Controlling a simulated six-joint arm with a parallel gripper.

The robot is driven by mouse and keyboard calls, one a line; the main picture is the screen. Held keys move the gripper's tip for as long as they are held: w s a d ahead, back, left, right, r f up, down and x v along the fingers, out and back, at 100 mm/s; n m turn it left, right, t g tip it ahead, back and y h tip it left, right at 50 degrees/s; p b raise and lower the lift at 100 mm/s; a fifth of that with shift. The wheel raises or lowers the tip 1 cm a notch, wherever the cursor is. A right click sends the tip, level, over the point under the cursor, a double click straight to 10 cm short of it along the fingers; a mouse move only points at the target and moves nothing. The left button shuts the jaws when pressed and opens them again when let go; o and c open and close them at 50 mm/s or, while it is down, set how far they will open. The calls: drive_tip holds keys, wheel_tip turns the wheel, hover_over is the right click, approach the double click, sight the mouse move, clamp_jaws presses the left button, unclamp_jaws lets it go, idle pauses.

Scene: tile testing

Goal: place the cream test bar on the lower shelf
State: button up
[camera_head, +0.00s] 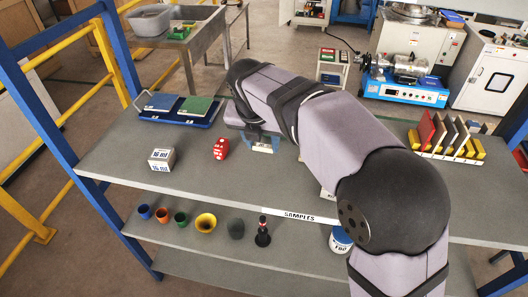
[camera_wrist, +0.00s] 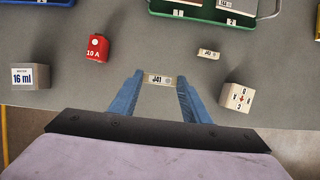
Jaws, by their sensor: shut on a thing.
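My gripper (camera_wrist: 160,82) is shut on a small cream bar (camera_wrist: 159,79) marked J41, held crosswise between the blue fingertips in the wrist view. In the head view, my gripper (camera_head: 262,144) is over the middle of the grey upper top; the arm hides much of it. I cannot tell whether the bar touches the top. Another small cream piece (camera_wrist: 208,54) lies beyond the right finger in the wrist view. Below the upper top is a shelf (camera_head: 290,248) with a row of small cups and other items; a further bare level (camera_head: 195,270) shows beneath it.
A red block (camera_head: 221,148) and a 16 ml box (camera_head: 161,159) stand left of my gripper. A lettered cream cube (camera_wrist: 237,97) is close to the right finger. A blue tray (camera_head: 180,109) and a rack of tiles (camera_head: 450,137) stand on the top. Blue posts frame the bench.

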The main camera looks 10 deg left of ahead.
drive_tip(key=shift+s+d+f+m+h, duration=0.15)
drive_tip(key=shift+m+h, duration=0.1)
drive_tip(key=shift+m, duration=0.4)
drive_tip(key=shift+s+r+m+h, duration=0.1)
drive_tip(key=shift+m+h, duration=0.15)
drive_tip(key=shift+m, duration=0.4)
drive_tip(key=s+d+m+g+h, duration=0.2)
drive_tip(key=s+d+m+g, duration=0.65)
drive_tip(key=m, duration=1.45)
drive_tip(key=d+f+m+y, duration=0.1)
drive_tip(key=d+m+y, duration=0.2)
drive_tip(key=d+m, duration=1.4)
drive_tip(key=s+a+f+n+h+b, duration=0.2)
drive_tip(key=s+a+f+n+b, duration=0.1)
drive_tip(key=s+f+n+b, duration=0.85)
drive_tip(key=n+t+b, duration=0.8)
drive_tip(key=n+b, duration=1.7)
drive_tip(key=b, duration=1.1)
hover_over(287, 264)
drive_tip(key=s, duration=0.1)
drive_tip(key=f, duration=3.3)
drive_tip(key=shift+s+d+f, duration=0.2)
drive_tip(key=shift+w+a+f+n+b, duration=0.1)
drive_tip(key=shift+w+a+n+b, duration=0.15)
drive_tip(key=shift+w+n+b, duration=0.6)
